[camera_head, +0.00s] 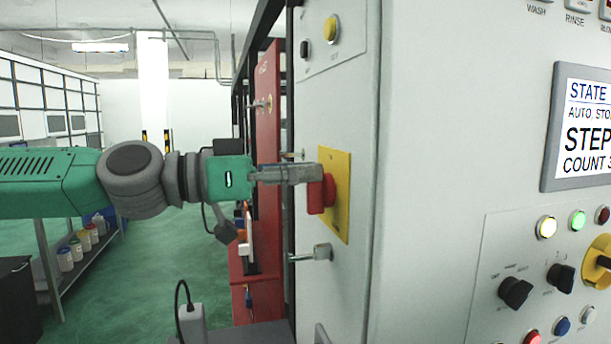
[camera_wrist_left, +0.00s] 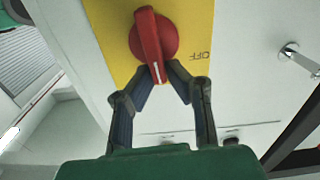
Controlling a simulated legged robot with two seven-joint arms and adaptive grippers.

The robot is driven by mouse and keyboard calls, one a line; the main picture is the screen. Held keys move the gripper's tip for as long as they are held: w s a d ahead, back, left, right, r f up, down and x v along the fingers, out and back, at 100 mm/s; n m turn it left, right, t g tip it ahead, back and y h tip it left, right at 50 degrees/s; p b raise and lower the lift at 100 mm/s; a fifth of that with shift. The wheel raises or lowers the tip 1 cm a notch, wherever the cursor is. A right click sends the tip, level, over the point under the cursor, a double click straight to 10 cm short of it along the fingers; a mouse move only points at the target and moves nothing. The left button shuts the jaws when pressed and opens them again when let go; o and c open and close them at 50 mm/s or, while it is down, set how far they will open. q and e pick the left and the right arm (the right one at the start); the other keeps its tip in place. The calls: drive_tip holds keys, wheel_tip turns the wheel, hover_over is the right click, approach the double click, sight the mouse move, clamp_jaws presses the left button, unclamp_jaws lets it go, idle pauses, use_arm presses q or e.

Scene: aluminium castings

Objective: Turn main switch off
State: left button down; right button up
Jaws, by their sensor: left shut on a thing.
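The main switch is a red rotary handle (camera_head: 322,194) on a yellow plate (camera_head: 341,165), on the side face of the grey cabinet. In the left wrist view the red handle (camera_wrist_left: 149,36) stands on its round red base, its white mark pointing towards my gripper. An upside-down OFF label (camera_wrist_left: 201,56) is printed on the yellow plate (camera_wrist_left: 108,38), to the right of the mark. My left gripper (camera_head: 316,174) reaches in from the left. Its fingers (camera_wrist_left: 166,75) are shut on the handle's end, one on each side. My right gripper is not in view.
The front panel at right has a screen (camera_head: 585,125), knobs and lit buttons. A red frame (camera_head: 266,150) stands behind my left gripper.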

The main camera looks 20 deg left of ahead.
use_arm(q)
drive_tip(key=shift+w+a+f+n+b, duration=0.3)
drive_tip(key=shift+n+b, duration=0.35)
drive_tip(key=shift+n, duration=1.2)
drive_tip(key=shift+w+a+f+n+b, duration=0.3)
drive_tip(key=shift+n+b, duration=0.35)
drive_tip(key=shift+n, duration=1.15)
drive_tip(key=shift+w+a+f+n+b, duration=0.15)
drive_tip(key=shift+w+n+b, duration=0.4)
drive_tip(key=shift+n, duration=1.3)
drive_tip(key=shift+s, duration=0.15)
drive_tip(key=c, duration=1.6)
unclamp_jaws()
drive_tip(key=shift+f, duration=0.1)
drive_tip(key=shift+a, duration=0.1)
